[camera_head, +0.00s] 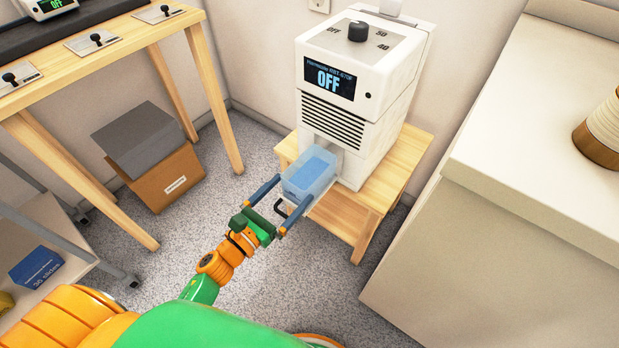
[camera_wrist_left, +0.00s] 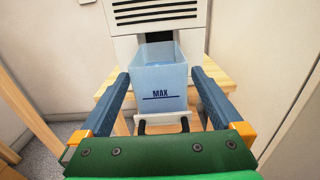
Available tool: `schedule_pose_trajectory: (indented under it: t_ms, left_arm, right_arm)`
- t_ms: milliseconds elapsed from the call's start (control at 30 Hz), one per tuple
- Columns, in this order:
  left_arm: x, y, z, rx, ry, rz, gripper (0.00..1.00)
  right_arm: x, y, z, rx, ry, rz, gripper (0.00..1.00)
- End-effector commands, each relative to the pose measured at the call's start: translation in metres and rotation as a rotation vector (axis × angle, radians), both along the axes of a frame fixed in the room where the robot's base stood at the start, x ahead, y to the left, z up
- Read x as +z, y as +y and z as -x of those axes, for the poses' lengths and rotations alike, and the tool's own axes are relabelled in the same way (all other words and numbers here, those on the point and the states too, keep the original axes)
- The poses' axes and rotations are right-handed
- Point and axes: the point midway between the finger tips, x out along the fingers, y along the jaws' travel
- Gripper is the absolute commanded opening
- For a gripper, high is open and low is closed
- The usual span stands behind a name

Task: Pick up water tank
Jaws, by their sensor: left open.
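The water tank (camera_head: 310,172) is a translucent blue open-topped box with a "MAX" line. It sits at the front of a white dehumidifier (camera_head: 357,85) whose display reads "OFF". The tank also shows in the left wrist view (camera_wrist_left: 160,88), upright on a white tray with a black handle (camera_wrist_left: 161,124). Water seems to be inside. My left gripper (camera_head: 295,190) is open, with one blue finger on each side of the tank. In the left wrist view (camera_wrist_left: 165,95) gaps show between the fingers and the tank. My right gripper is not in view.
The dehumidifier stands on a low wooden stool (camera_head: 390,162). A beige cabinet (camera_head: 500,220) is close on the right. A wooden table (camera_head: 90,60) stands at the left, with a cardboard box (camera_head: 166,178) under it. The speckled floor (camera_head: 215,205) between is clear.

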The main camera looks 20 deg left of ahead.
Motion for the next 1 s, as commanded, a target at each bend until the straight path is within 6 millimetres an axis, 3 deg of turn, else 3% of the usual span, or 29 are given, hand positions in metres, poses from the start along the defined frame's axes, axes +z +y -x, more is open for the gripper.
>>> schedule_pose_trajectory:
  t_ms: [400, 700, 1000]
  left_arm:
    - [0.006, -0.024, -0.07, 0.002, 0.001, 0.005, 1.0]
    - [0.006, -0.027, -0.078, 0.003, 0.003, 0.004, 0.97]
    - [0.006, -0.027, -0.078, 0.003, 0.003, 0.004, 0.16]
  right_arm:
    - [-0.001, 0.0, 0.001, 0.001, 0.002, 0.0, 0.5]
    - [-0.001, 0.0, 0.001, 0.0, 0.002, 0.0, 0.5]
    - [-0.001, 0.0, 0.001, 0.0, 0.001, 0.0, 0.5]
